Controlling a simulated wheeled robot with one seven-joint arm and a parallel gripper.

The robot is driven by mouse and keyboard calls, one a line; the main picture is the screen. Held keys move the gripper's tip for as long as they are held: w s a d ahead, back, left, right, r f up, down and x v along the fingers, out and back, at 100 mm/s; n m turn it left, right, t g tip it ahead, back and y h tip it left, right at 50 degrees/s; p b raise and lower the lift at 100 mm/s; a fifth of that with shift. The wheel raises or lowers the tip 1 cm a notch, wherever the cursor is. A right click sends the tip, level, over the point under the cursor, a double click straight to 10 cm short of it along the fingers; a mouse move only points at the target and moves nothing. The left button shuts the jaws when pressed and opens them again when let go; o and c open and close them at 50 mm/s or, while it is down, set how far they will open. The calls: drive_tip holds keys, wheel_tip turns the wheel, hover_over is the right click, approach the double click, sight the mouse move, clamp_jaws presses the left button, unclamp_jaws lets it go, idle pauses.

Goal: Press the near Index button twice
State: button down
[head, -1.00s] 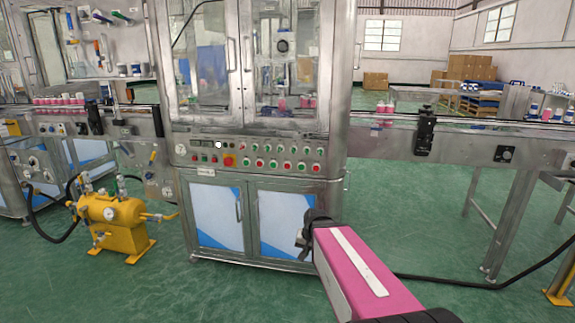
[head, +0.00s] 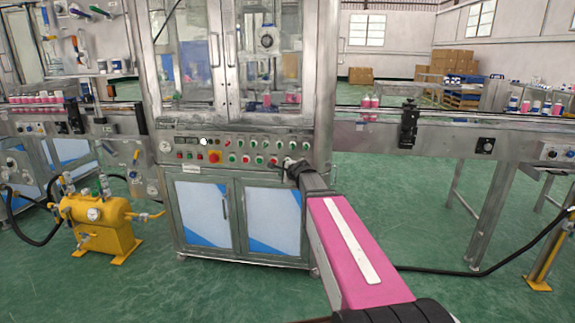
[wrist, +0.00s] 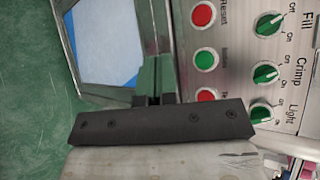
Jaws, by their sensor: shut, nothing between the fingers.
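The Index button is a round green button (wrist: 206,59) in the wrist view, with a sideways label beside it. It sits between a red Reset button (wrist: 203,14) and another red button (wrist: 207,95), which is partly covered by my gripper. My gripper (wrist: 154,78) is shut and empty, its fingertips left of the green button in that view and apart from it. In the head view my gripper (head: 290,163) is at the right end of the control panel's lower button row and hides part of it. The buttons there are too small to read.
Fill, Crimp and Light knobs (wrist: 265,75) stand close beside the buttons. The steel machine cabinet (head: 208,213) has blue-and-white doors below the panel. A conveyor (head: 455,128) runs off to the right, and a yellow tank (head: 95,225) stands on the floor at left.

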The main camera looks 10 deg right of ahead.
drive_tip(key=shift+w, duration=0.15)
drive_tip(key=w+d, duration=0.2)
drive_tip(key=w, duration=0.6)
drive_tip(key=shift+d, duration=0.4)
drive_tip(key=shift+w, duration=0.2)
idle(1.9)
drive_tip(key=shift+w+d, duration=0.1)
drive_tip(key=shift+w, duration=0.2)
